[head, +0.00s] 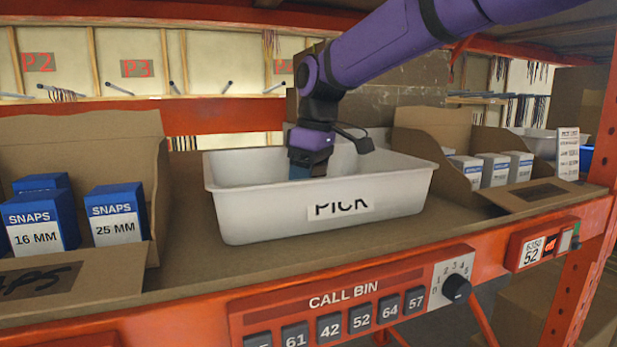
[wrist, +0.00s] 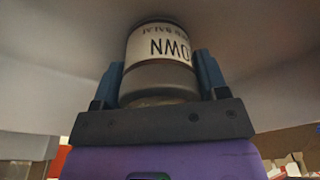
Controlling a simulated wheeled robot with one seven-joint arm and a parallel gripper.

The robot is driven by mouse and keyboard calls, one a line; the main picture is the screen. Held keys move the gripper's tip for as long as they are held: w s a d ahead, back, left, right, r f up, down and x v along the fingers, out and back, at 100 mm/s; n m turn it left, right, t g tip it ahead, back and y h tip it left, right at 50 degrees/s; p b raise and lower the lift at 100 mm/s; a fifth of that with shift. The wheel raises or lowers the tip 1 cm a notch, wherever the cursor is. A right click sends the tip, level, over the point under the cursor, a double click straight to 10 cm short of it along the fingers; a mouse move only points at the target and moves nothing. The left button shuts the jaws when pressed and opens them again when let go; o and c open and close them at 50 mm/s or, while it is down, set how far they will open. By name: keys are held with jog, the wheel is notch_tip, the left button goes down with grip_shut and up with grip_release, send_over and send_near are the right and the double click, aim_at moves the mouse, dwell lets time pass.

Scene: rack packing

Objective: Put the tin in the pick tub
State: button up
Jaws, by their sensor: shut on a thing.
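The tin (wrist: 160,82) is a grey can with a pale label, lettered in dark print that reads upside down in the wrist view. My gripper (wrist: 160,90) is shut on it, with a blue finger on each side of the can. The pick tub (head: 320,228) is a white open tub with a PICK label on its front, in the middle of the shelf. In the head view my gripper (head: 307,172) reaches down inside the tub, and the tub's front wall hides its fingertips and the tin. I cannot tell whether the tin touches the tub floor.
A cardboard box (head: 78,140) with blue SNAPS boxes stands left of the tub. Another cardboard box (head: 440,135) with several small white boxes stands on the right. An orange rail (head: 340,295) with CALL BIN buttons and a dial runs along the front.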

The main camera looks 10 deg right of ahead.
jog(key=shift+f, duration=0.15)
jog(key=o, duration=1)
jog(key=shift+c, duration=0.2)
